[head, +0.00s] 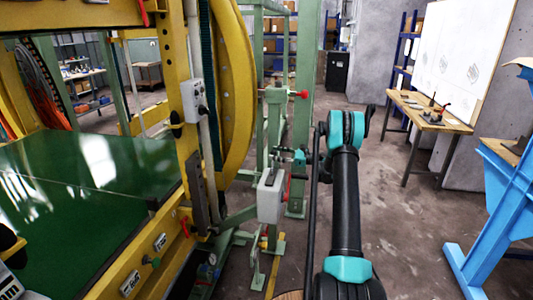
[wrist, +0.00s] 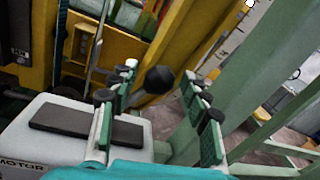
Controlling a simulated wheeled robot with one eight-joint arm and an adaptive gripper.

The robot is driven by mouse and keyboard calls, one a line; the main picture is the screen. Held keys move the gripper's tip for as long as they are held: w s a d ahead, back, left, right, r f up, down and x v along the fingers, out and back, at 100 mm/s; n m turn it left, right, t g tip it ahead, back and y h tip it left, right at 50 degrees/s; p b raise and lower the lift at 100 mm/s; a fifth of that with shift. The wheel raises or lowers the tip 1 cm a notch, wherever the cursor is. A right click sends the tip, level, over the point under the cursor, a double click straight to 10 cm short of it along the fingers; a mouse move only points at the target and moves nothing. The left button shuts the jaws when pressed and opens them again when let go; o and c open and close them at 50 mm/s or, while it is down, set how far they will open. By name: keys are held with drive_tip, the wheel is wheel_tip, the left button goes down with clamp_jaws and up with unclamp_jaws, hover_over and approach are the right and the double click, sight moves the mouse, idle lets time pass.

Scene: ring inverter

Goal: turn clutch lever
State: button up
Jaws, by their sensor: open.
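My gripper (wrist: 159,74) is open, with its two fingers spread apart in the wrist view. A lever with a round black knob (wrist: 155,80) shows between the fingers, near their tips. I see no clear contact between the knob and either finger. The lever's lower part is mostly hidden behind the left finger and the grey motor box (wrist: 70,125). In the head view my gripper (head: 291,158) is small, just above the motor box (head: 270,195). The black knob cannot be made out there.
The yellow ring frame (head: 235,75) and green conveyor bed (head: 90,165) stand at the left. A green post (head: 305,100) and a red-knobbed handle (head: 301,94) are beyond the gripper. A wooden table (head: 430,110) and blue frame (head: 490,225) stand right; floor between is clear.

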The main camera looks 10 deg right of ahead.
drive_tip(key=shift+x, duration=2.7)
drive_tip(key=shift+c, duration=0.4)
clamp_jaws()
